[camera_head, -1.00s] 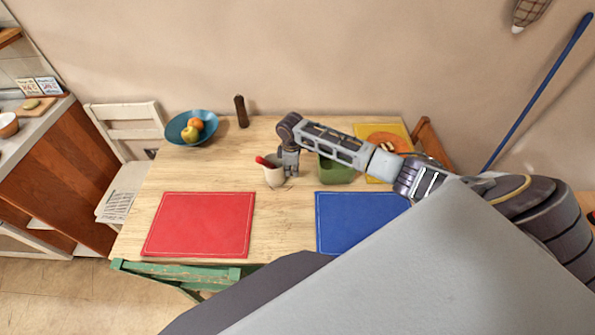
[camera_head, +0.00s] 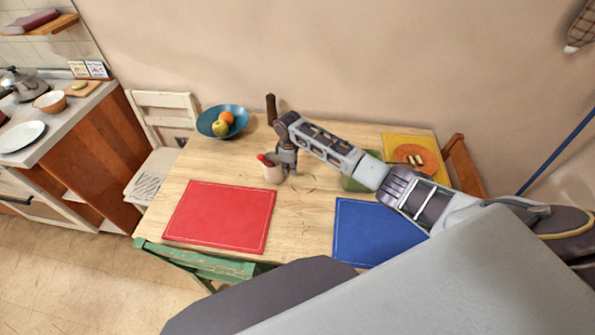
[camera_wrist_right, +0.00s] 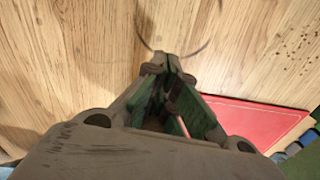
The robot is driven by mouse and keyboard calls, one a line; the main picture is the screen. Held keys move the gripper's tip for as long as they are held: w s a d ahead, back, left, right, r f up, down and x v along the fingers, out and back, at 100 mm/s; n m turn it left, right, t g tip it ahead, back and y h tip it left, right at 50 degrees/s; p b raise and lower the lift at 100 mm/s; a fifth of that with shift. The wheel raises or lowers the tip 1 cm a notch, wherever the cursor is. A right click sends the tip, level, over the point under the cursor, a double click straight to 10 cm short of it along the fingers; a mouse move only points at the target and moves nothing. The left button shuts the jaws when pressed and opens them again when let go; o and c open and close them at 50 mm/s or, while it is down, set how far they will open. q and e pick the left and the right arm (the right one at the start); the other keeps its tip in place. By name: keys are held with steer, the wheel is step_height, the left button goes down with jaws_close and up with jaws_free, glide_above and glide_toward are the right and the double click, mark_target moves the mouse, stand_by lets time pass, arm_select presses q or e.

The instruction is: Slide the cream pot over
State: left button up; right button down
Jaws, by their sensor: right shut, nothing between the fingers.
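The cream pot (camera_head: 272,173) stands upright on the wooden table, just behind the right end of the red mat (camera_head: 222,216). Red-handled things stick out of its top. My right gripper (camera_head: 288,171) is shut and empty, pointing down at the pot's right side. It looks to be against the pot, but contact is hard to confirm. In the right wrist view the closed fingers (camera_wrist_right: 170,65) are over bare wood with a thin dark arc beyond them. The pot cannot be made out there. My left gripper is out of view.
A blue bowl of fruit (camera_head: 222,122) and a dark mill (camera_head: 271,108) stand behind the pot. A green container (camera_head: 358,184) is partly hidden under my right arm. A blue mat (camera_head: 375,232) and a yellow mat (camera_head: 428,144) lie right. Bare wood lies left of the pot.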

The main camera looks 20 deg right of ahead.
mark_target(280, 165)
steer(key=w+a, duration=0.1)
steer(key=w+a+b, duration=0.1)
steer(key=a, duration=0.1)
steer(key=shift+w, duration=0.1)
steer(key=shift+w+a+b, duration=0.5)
steer(key=shift+w+a, duration=0.2)
steer(key=shift+a, duration=0.2)
steer(key=shift+w+a+b, duration=0.45)
steer(key=shift+w+a, duration=0.25)
steer(key=shift+a, duration=0.2)
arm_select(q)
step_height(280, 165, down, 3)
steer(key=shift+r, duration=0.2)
arm_select(e)
steer(key=shift+s+d, duration=0.1)
